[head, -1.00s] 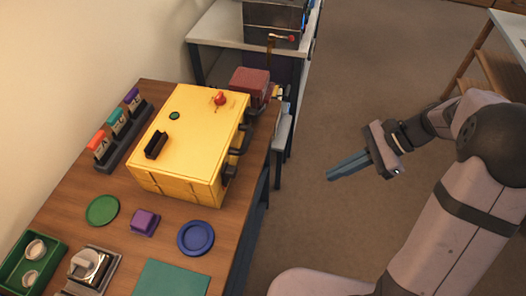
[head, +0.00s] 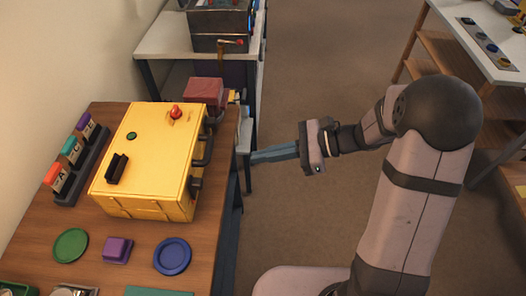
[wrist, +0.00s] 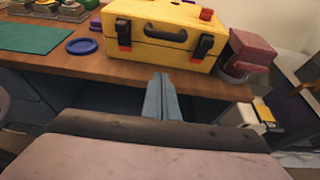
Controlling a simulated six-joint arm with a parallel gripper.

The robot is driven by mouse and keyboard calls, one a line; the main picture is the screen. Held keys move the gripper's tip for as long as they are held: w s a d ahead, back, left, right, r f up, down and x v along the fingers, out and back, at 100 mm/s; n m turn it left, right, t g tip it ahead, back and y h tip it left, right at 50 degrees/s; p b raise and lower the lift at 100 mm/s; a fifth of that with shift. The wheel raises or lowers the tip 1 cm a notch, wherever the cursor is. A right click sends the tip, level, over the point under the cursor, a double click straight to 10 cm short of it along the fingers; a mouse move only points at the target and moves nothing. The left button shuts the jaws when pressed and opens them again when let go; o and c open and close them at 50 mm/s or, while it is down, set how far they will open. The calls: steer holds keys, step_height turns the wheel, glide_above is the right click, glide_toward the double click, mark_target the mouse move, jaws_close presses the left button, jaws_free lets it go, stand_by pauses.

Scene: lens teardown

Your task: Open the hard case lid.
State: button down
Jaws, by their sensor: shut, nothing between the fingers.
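The yellow hard case (head: 152,160) stands on the wooden table with its lid (head: 165,130) down. The lid carries a black bracket, a small green disc and a red knob (head: 176,112). In the wrist view the front of the case (wrist: 150,46) shows a dark handle (wrist: 165,32) between two black latches, the left latch (wrist: 123,34) and the right latch (wrist: 202,48), each with red at its lower end. My gripper (head: 254,158) is shut and empty, its blue fingers pointing at the case's front side, apart from it. It also shows in the wrist view (wrist: 161,76), below the handle.
A dark red block-shaped object (head: 204,95) stands beside the case. A rack of labelled holders (head: 80,165) is behind it. A blue dish (head: 172,256), a green disc (head: 70,245) and a purple block (head: 117,249) lie on the table (head: 210,235). Open floor lies right of the table.

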steer(key=a+p, duration=0.2)
steer(key=a, duration=0.7)
steer(key=shift+a+r+p, duration=0.15)
steer(key=shift+a+p, duration=0.1)
steer(key=shift+p, duration=0.15)
steer(key=shift+s+r, duration=0.1)
